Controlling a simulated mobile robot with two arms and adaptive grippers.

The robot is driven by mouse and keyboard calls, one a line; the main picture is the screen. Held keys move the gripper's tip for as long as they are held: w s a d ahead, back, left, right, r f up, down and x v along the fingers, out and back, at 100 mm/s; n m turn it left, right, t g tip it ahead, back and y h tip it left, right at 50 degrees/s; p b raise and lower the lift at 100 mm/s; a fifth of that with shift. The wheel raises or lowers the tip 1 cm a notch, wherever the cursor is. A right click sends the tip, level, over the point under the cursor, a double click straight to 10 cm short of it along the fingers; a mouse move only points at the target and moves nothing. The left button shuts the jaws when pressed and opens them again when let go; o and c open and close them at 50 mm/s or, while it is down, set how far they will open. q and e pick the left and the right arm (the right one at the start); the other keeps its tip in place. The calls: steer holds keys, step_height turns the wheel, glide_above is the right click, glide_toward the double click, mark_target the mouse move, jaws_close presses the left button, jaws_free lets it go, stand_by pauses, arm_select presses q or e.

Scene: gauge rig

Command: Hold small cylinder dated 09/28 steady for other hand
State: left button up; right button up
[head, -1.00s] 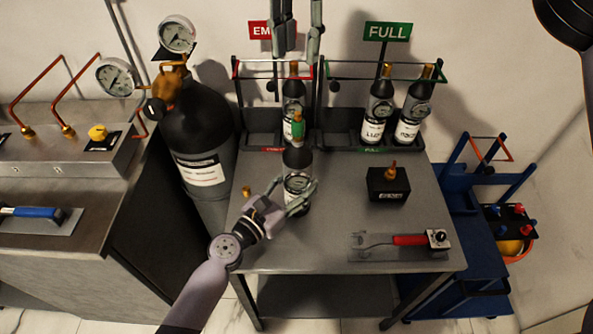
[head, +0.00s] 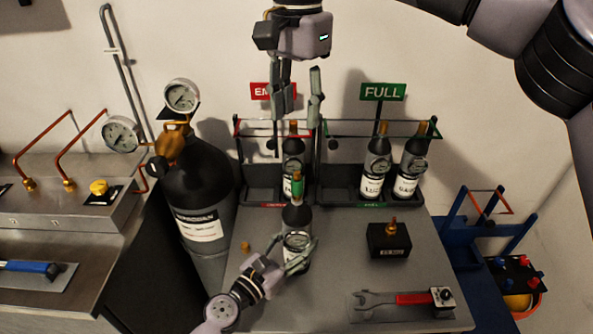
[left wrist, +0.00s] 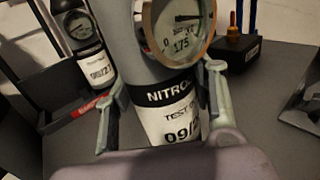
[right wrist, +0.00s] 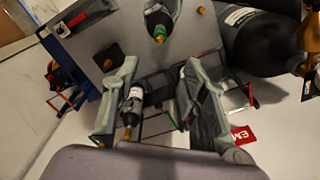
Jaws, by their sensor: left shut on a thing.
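A small dark cylinder (head: 297,222) with a gauge and a green top stands upright on the grey table. Its label in the left wrist view (left wrist: 172,125) reads "NITRO", "TEST" and "09/2", with the rest hidden. My left gripper (head: 290,262) is shut on this cylinder, low on its body, with fingers on both sides of it. My right gripper (head: 296,105) is open and empty, raised above the table in front of the racks. In the right wrist view, the cylinder's green top (right wrist: 159,32) shows beyond the open fingers (right wrist: 157,90).
An EMPTY rack (head: 262,195) holds one small cylinder, and a FULL rack (head: 345,190) holds two. A black block (head: 389,241) and a red-handled wrench (head: 405,299) lie on the table's right. A large black cylinder (head: 197,170) stands left of the table.

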mark_target(297, 171)
step_height(297, 171, down, 4)
steer(key=m, duration=0.7)
step_height(297, 171, down, 12)
steer(key=shift+r, duration=0.1)
steer(key=shift+c, duration=0.6)
jaws_close()
stand_by(0.5)
